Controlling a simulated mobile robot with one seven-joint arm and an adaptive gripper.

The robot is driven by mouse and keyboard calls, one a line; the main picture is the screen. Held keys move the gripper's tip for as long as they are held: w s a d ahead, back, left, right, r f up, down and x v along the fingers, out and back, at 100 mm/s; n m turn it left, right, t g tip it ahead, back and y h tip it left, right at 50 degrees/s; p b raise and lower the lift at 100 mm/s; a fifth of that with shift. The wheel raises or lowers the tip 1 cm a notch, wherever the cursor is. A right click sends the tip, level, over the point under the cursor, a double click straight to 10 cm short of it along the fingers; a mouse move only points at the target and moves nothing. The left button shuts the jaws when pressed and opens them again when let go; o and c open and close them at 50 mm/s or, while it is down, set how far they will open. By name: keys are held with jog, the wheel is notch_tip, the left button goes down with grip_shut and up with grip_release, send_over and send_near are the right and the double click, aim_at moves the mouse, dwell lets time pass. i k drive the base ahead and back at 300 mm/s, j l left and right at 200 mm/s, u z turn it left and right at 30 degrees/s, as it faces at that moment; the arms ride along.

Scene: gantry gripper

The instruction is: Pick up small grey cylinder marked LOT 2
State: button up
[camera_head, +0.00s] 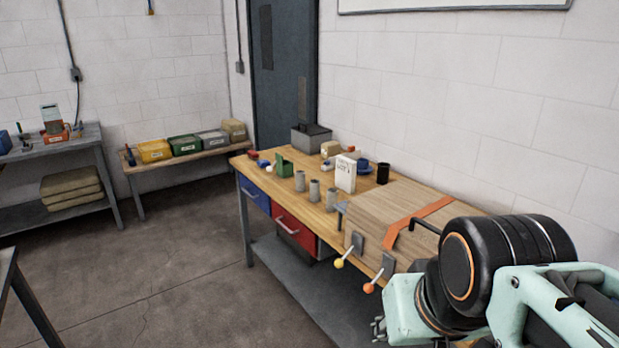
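Several small grey cylinders stand upright on the wooden workbench (264,192): one at the left (299,181), one in the middle (314,191) and one at the right (333,198). Any marking on them is too small to read, so I cannot tell which is LOT 2. A white box (345,175) with dark print stands just behind the right one. My arm comes in at the lower right, in front of the bench and well apart from the cylinders.
A large wooden block (396,212) with an orange strap lies right of the cylinders. A green holder (284,166), a black cup (383,174) and a grey bin (311,138) share the bench. Two ball-ended levers (339,263) stick out in front. Floor at left is open.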

aim_at(331, 192)
jog(key=i+j+z, duration=0.2)
jog(key=i+j, duration=0.2)
jog(key=j, duration=0.2)
jog(key=i+j+z, duration=0.25)
jog(key=i+j, duration=0.15)
jog(key=j, duration=0.25)
jog(key=i+j+z, duration=0.1)
jog(key=j, duration=0.25)
jog(key=i+j+z, duration=0.1)
jog(key=i+j, duration=0.15)
jog(key=i+j+z, duration=0.1)
jog(key=j, duration=0.4)
jog(key=i+j+z, duration=0.1)
jog(key=j, duration=0.3)
jog(key=z, duration=0.7)
jog(key=i+j, duration=0.05)
